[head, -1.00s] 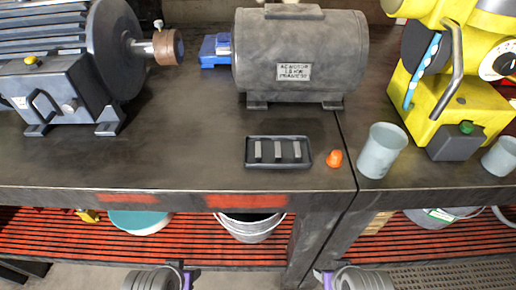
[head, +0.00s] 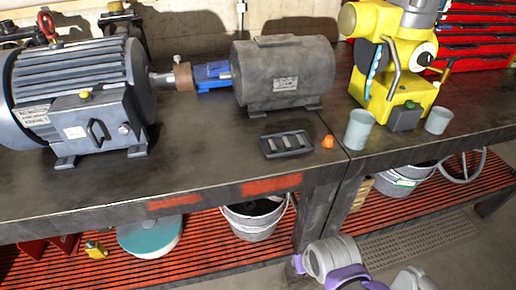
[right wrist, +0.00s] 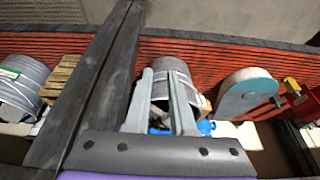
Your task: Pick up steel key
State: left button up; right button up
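A small black tray (head: 290,155) lies on the dark workbench, near its front edge. Three short grey bars lie side by side in it: a left one (head: 272,146), a middle one (head: 287,143) and a right one (head: 301,139). They look like steel keys, too small to tell apart. My right gripper (right wrist: 160,74) shows in the right wrist view, its two fingers apart with nothing between them. It points toward the lower shelf and a bucket, away from the tray. My left gripper is not in view.
An orange cap (head: 328,142) and a grey cup (head: 359,130) stand right of the tray. Behind it is a grey motor (head: 285,75); a larger motor (head: 75,100) stands left. A yellow machine (head: 385,70) stands right. The bench front is clear left of the tray.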

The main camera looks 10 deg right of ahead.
jog(key=w+a+r+p, duration=0.1)
jog(key=w+r+p, duration=0.15)
jog(key=r, duration=0.45)
jog(key=w+r+p, duration=0.2)
jog(key=r+p, duration=0.1)
jog(key=r, duration=0.3)
jog(key=p, duration=1.2)
send_near(273, 145)
jog(key=shift+b+x, duration=0.45)
jog(key=shift+x, duration=0.55)
jog(key=x, duration=0.5)
jog(key=shift+w+f, duration=0.25)
jog(key=shift+f, duration=0.1)
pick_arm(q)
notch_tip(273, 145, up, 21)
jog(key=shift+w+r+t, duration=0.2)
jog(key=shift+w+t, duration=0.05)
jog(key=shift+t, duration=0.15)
pick_arm(e)
grip_shut()
